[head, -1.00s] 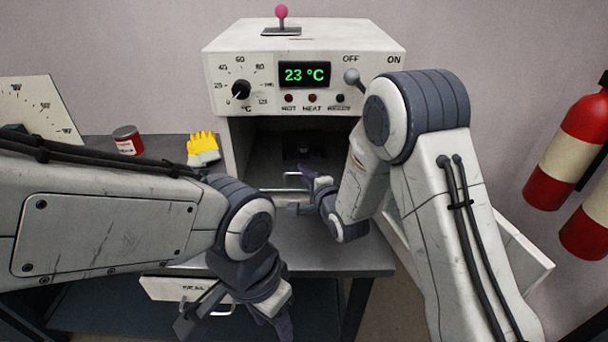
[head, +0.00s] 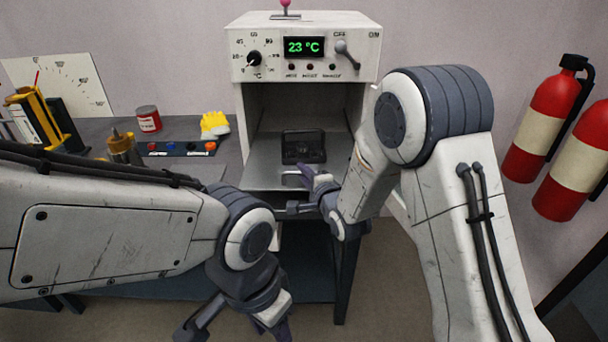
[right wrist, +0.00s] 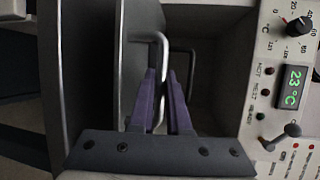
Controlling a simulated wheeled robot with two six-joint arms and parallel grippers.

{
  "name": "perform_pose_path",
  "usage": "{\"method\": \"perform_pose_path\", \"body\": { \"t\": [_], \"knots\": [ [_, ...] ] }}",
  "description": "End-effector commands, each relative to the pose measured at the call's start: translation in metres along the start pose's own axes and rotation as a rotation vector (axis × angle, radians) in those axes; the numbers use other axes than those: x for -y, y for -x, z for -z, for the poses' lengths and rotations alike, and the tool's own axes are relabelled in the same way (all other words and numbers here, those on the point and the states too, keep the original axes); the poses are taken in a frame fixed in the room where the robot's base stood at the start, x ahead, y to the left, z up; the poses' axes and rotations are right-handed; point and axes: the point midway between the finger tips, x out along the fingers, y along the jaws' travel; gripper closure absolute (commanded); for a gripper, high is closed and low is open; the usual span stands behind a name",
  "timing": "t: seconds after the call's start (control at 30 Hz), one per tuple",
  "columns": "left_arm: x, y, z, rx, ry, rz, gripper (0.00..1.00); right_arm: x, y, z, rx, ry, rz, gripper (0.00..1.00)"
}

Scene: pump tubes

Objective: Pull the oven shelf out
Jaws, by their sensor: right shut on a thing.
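The oven (head: 305,50) stands at the back with its front open. Its grey shelf (head: 262,172) sticks out of the opening, with a black tray-like item (head: 303,147) on it. My right gripper (head: 300,178) is shut on the shelf's metal handle (head: 290,181) at the front edge. In the right wrist view the purple fingers (right wrist: 168,105) are closed around the bent handle (right wrist: 150,38). My left gripper (head: 235,328) hangs low at the bottom, apart from the oven, with its fingers spread and nothing seen between them.
Red fire extinguishers (head: 545,120) are at the right. Floor shows below the shelf.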

Motion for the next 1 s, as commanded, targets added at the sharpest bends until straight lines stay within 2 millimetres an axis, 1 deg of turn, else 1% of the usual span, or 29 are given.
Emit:
{"method": "perform_pose_path", "body": {
  "t": [0.33,0.37,0.4,0.43,0.8,0.87,0.97,1.0],
  "knots": [
    [0.0,0.0,0.0,0.0,0.0,0.0,0.5,0.0,0.0,0.001,-0.004,-0.001,-0.001,1.0],
    [0.0,0.0,0.0,0.0,0.0,0.0,0.5,0.0,0.0,0.002,-0.004,-0.001,-0.001,0.81],
    [0.0,0.0,0.0,0.0,0.0,0.0,0.5,0.0,0.0,0.002,-0.004,-0.001,-0.001,0.66],
    [0.0,0.0,0.0,0.0,0.0,0.0,0.5,0.0,0.0,0.002,-0.004,-0.001,-0.001,0.55],
    [0.0,0.0,0.0,0.0,0.0,0.0,0.5,0.0,0.003,0.001,-0.002,0.0,0.0,0.55],
    [0.0,-0.001,0.0,0.0,0.0,0.0,0.5,0.0,0.007,0.001,-0.002,0.0,0.001,0.55],
    [0.0,-0.002,0.0,0.0,0.0,0.0,0.5,0.0,0.021,0.001,-0.003,0.0,0.0,0.55],
    [0.0,-0.002,0.0,0.0,0.0,0.0,0.5,0.0,0.028,0.001,-0.003,0.0,0.001,0.55]
  ]
}}
